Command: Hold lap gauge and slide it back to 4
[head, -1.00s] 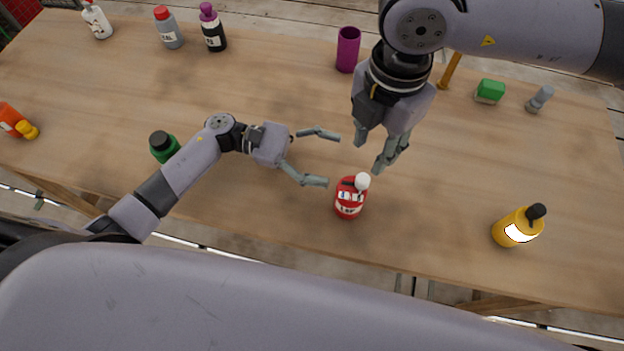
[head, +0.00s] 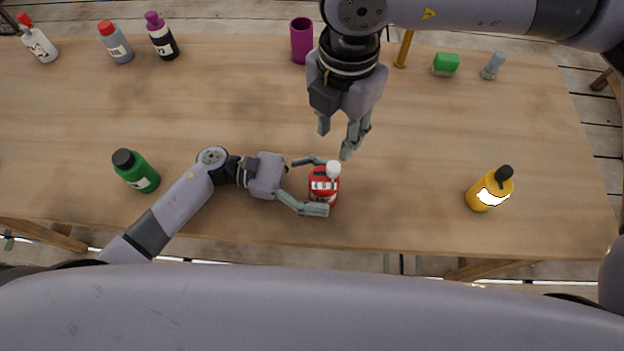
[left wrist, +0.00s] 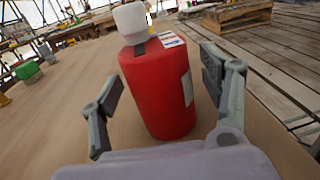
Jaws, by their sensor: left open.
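No thing that I can make out as a lap gauge shows in these views. A red bottle (head: 322,188) with a white cap and a label stands upright near the table's front edge. My left gripper (head: 320,185) is open, with its fingers on either side of the red bottle. In the left wrist view the red bottle (left wrist: 160,95) stands between the two fingers (left wrist: 165,100), with visible gaps on both sides. My right gripper (head: 336,142) hangs above the table behind the red bottle, with its fingers apart and nothing between them.
A green bottle (head: 137,172) stands to the left, close to my left arm. A yellow bottle (head: 490,189) stands to the right. A purple cup (head: 302,41), a green block (head: 446,64) and several bottles line the back. The wooden table (head: 420,160) is clear between the right gripper and the yellow bottle.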

